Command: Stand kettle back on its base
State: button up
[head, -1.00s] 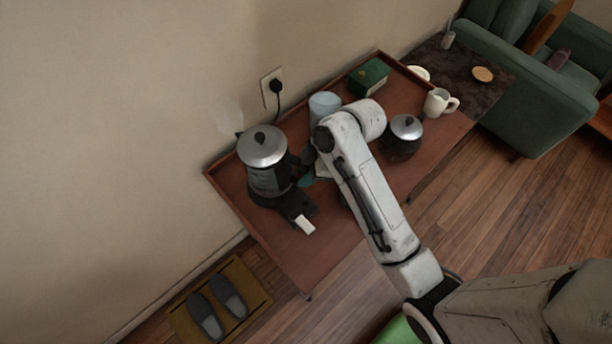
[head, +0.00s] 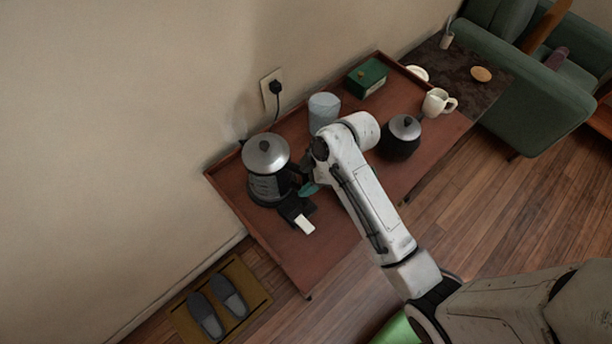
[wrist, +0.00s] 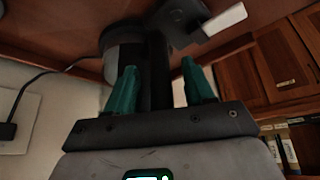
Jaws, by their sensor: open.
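The kettle (head: 266,188), dark-bodied with a silver lid, stands upright at the left end of the tray table. A dark base (head: 290,211) shows at its lower right, with a white piece (head: 305,225) at its front; the kettle hides the rest, so the seating is not fully visible. My gripper (head: 307,187) is at the kettle's right, on its handle side, partly hidden by my arm. In the wrist view my gripper (wrist: 158,78) has its teal fingers apart, with the black upright handle (wrist: 160,65) between them and visible room on both sides.
A black pot with a silver lid (head: 401,139), a pale blue canister (head: 323,111), a green box (head: 367,78) and a white jug (head: 437,102) stand on the tray table (head: 335,245). A wall socket with a plug (head: 272,88) is behind. The table's front left is clear.

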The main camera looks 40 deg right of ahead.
jog(key=shift+d+r, duration=0.1)
jog(key=v, duration=1.2)
jog(key=s+f+m+g+h, duration=0.1)
jog(key=s+f+m+h, duration=0.1)
jog(key=s+f+m, duration=0.2)
jog(key=s+a+f+m+g+h, duration=0.1)
jog(key=s+f+m+h, duration=0.1)
jog(key=s+f+m, duration=0.2)
jog(key=s+m, duration=0.3)
jog(key=s, duration=0.3)
jog(key=shift+s+a+m, duration=0.3)
jog(key=shift+s+m, duration=0.05)
jog(key=shift+m, duration=0.05)
